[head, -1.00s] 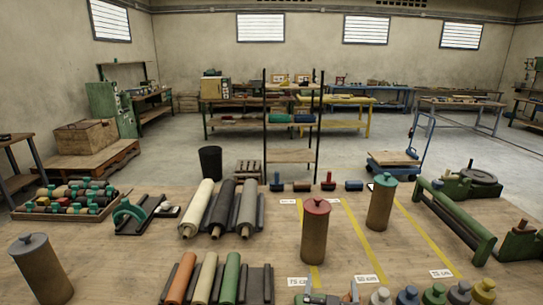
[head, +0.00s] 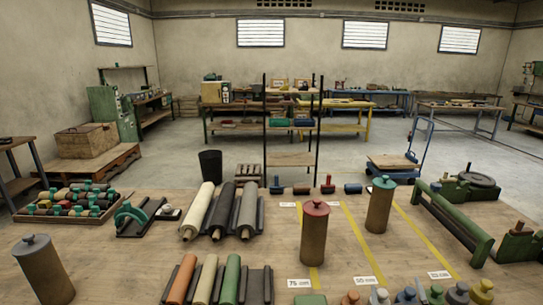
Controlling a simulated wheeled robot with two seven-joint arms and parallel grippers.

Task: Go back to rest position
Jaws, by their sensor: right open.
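My right gripper is at most a sliver at the bottom edge of the head view, among the row of knobs, and I cannot make out its fingers. It holds nothing that I can see. My left gripper is out of view. Cream (head: 198,209), dark grey (head: 222,210) and grey (head: 247,210) sheet rolls lie side by side on a dark rack mid-table. Orange (head: 181,280), pale (head: 205,281) and green (head: 230,280) rolls lie in front of them, cut off by the lower edge.
Canisters with red (head: 315,235), teal (head: 380,207) and grey (head: 42,270) lids stand on the wooden table (head: 120,262). A crate of coloured rolls (head: 68,216) sits left. A green rail (head: 453,222) lies right. Several knobbed pieces (head: 435,293) line the lower right edge. Yellow stripes cross the table.

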